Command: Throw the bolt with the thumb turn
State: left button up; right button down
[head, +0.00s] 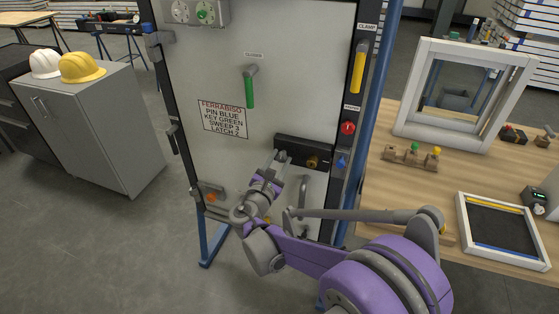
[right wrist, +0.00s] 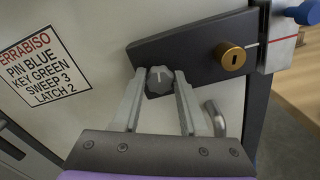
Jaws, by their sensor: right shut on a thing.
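A dark lock case (head: 305,152) is mounted on the pale door panel (head: 290,70), near its right edge. It carries a brass key cylinder (head: 312,162), which also shows in the right wrist view (right wrist: 232,59). A grey knobbed thumb turn (right wrist: 159,81) sits at the left end of the case. My right gripper (head: 280,158) is at that end, with its two fingers (right wrist: 158,88) on either side of the thumb turn, shut on it. In the head view the gripper mostly hides the thumb turn. My left gripper is not in view.
A green handle (head: 250,88), a yellow clamp lever (head: 358,68), a red knob (head: 347,128) and a blue knob (head: 341,162) are on the door and frame. A grey handle (right wrist: 214,117) stands below the lock case. A wooden bench (head: 400,190) is at right.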

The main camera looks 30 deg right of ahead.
jog(key=m, duration=0.4)
jog(key=shift+m, duration=0.3)
jog(key=m, duration=0.3)
jog(key=shift+m, duration=0.4)
jog(key=m, duration=0.3)
jog(key=shift+f, duration=0.1)
jog(key=shift+m+p, duration=0.35)
jog(key=shift+m, duration=1.65)
jog(key=shift+c, duration=2.2)
grip_release()
